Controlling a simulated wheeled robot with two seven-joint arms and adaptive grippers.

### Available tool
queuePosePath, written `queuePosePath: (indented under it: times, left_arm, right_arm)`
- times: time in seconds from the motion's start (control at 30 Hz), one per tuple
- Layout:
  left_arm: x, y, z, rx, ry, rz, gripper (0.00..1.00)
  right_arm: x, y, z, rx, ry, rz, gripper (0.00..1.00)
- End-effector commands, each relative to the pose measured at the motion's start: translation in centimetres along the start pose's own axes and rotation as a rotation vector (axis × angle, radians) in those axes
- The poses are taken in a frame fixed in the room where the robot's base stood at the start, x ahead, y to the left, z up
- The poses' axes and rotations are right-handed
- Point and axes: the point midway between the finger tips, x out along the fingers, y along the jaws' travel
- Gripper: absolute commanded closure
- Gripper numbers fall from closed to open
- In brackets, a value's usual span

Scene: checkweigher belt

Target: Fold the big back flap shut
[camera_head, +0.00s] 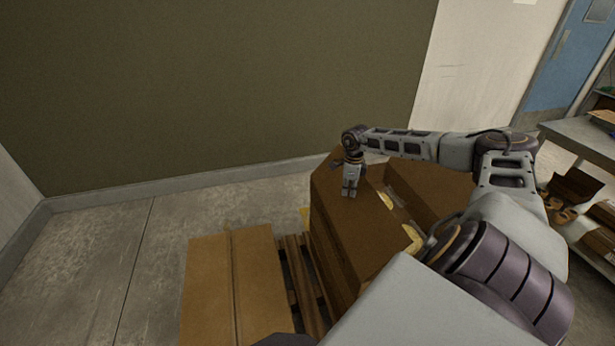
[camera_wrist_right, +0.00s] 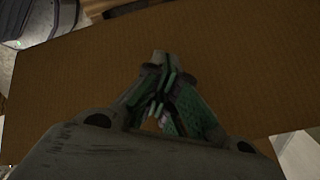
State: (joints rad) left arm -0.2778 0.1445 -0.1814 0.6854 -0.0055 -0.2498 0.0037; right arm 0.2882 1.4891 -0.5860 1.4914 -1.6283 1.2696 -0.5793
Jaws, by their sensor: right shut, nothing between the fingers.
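A large brown cardboard box (camera_head: 338,245) stands right of the middle in the head view. Brown panels show at its top, and I cannot tell for sure which one is the big back flap. My right gripper (camera_head: 349,192) points down over the box's top, shut and empty. In the right wrist view the shut fingertips (camera_wrist_right: 160,75) are in front of a broad brown cardboard panel (camera_wrist_right: 225,60). I cannot tell whether they touch it. My right arm hides the near right part of the box. My left gripper is not in view.
A flat-topped closed carton (camera_head: 208,285) stands left of the box, with wooden pallet slats (camera_head: 302,285) between them. An olive wall (camera_head: 220,85) rises behind. A grey table (camera_head: 585,138) stands at the right. The floor (camera_head: 90,265) at left is clear.

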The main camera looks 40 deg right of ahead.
Motion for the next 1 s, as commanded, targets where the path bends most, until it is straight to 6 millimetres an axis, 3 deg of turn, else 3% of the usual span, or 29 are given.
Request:
queuePosePath:
  times: [0.07,1.0]
  left_arm:
    - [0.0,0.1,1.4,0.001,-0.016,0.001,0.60]
    - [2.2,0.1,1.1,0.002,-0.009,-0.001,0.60]
  right_arm:
    - [0.0,0.0,0.0,0.000,0.000,0.000,1.00]
    - [4.0,-1.7,-3.0,0.001,0.001,0.000,1.00]
